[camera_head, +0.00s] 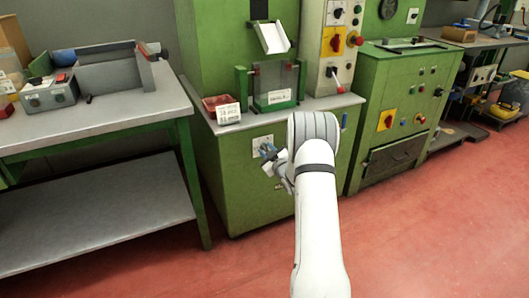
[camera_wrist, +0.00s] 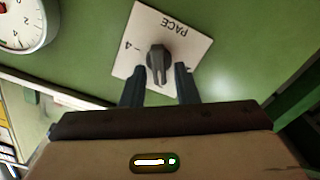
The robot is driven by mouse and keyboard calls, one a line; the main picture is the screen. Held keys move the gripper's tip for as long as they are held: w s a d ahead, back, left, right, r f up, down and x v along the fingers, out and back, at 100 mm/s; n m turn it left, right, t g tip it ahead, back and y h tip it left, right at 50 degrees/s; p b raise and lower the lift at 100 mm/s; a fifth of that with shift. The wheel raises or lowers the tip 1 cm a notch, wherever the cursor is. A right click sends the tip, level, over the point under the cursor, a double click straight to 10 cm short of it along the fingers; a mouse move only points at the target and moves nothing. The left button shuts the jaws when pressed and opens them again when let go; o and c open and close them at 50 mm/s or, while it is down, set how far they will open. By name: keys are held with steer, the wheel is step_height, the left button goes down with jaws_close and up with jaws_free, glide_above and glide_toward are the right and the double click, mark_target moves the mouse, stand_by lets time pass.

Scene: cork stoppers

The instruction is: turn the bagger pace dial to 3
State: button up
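The pace dial is a dark grey knob (camera_wrist: 158,60) on a white square plate (camera_wrist: 188,28) marked PACE, which appears upside down in the wrist view. A 4 with a tick shows on the plate's left side. Other numbers are not readable, and I cannot tell which mark the knob points at. My gripper (camera_wrist: 159,72) is open, its two dark fingers on either side of the knob's lower part, with small gaps visible. In the head view, the plate (camera_head: 262,141) is on the green cabinet front, with my gripper (camera_head: 266,154) close before it, partly hiding it.
The green cabinet (camera_head: 240,190) carries a red bin (camera_head: 219,104) and a small sign (camera_head: 229,114) on its ledge above the dial. A grey workbench (camera_head: 110,113) stands left, another green machine (camera_head: 400,100) right. A round gauge (camera_wrist: 22,22) shows in the wrist view. Red floor lies open in front.

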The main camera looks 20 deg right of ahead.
jaws_close()
steer(key=shift+a, duration=0.45)
steer(key=shift+d, duration=0.35)
